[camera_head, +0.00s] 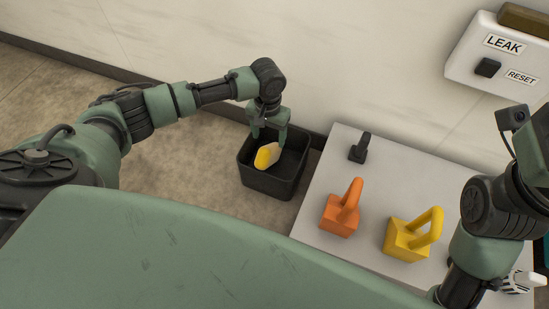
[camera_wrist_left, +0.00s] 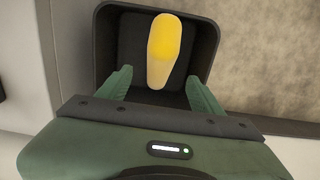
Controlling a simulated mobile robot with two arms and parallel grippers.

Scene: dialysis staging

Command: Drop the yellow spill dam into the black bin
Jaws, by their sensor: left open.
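The yellow spill dam (camera_head: 267,156) is a long rounded piece, yellow at one end and pale at the other. In the head view it lies within the opening of the black bin (camera_head: 268,182), tilted. In the left wrist view the spill dam (camera_wrist_left: 164,50) shows over the dark inside of the bin (camera_wrist_left: 208,29); whether it touches the bin floor I cannot tell. My left gripper (camera_head: 269,132) is over the bin, pointing down. Its fingers are spread wide in the left wrist view (camera_wrist_left: 160,88), apart from the spill dam on both sides. My right gripper is out of view.
A pale table (camera_head: 318,215) stands right of the bin, with a black piece (camera_head: 360,148), an orange handled block (camera_head: 342,212) and a yellow handled block (camera_head: 408,240). A wall panel marked LEAK and RESET (camera_head: 480,75) is at upper right. Open floor (camera_head: 205,170) lies left of the bin.

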